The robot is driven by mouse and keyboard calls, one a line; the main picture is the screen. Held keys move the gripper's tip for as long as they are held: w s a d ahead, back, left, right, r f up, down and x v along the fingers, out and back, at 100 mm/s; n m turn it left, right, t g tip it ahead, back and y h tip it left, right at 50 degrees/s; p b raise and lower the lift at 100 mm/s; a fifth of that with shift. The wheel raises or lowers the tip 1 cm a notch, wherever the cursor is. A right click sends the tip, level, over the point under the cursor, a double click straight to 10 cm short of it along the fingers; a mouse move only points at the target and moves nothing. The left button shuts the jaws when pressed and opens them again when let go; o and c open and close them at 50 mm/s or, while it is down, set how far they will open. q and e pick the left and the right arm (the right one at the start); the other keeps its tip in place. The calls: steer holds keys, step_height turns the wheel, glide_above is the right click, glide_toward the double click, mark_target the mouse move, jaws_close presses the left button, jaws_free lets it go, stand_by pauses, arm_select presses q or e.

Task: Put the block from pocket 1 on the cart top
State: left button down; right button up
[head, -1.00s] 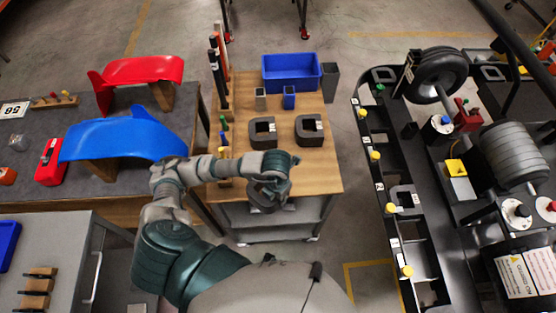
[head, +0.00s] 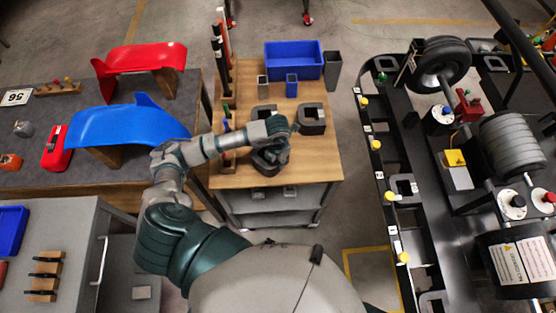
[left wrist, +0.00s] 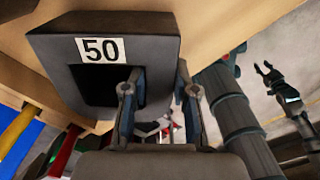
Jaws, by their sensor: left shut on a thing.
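My left gripper (left wrist: 160,100) is shut on one wall of a dark hollow block (left wrist: 60,50) marked 50. One finger is inside the block's opening, the other outside. In the head view my left gripper (head: 280,142) is over the near part of the wooden cart top (head: 310,172), with the held block (head: 262,162) partly hidden below it. I cannot tell whether the block touches the wood. The black rack (head: 418,235) at right has pockets along its side, with a similar block (head: 403,187) in one. My right gripper (left wrist: 267,74) shows small in the wrist view, fingers apart.
A blue bin (head: 293,60), a small blue cup (head: 291,86) and grey holders stand behind. Upright tools line the left edge. The front right top is bare.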

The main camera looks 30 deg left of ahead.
arm_select(q)
steer(key=c, duration=0.9)
jaws_free()
steer(key=shift+d+r, duration=0.1)
steer(key=shift+r, duration=0.2)
step_height(320, 180, up, 11)
steer(key=shift+r+b, duration=0.2)
steer(key=shift+b, duration=0.25)
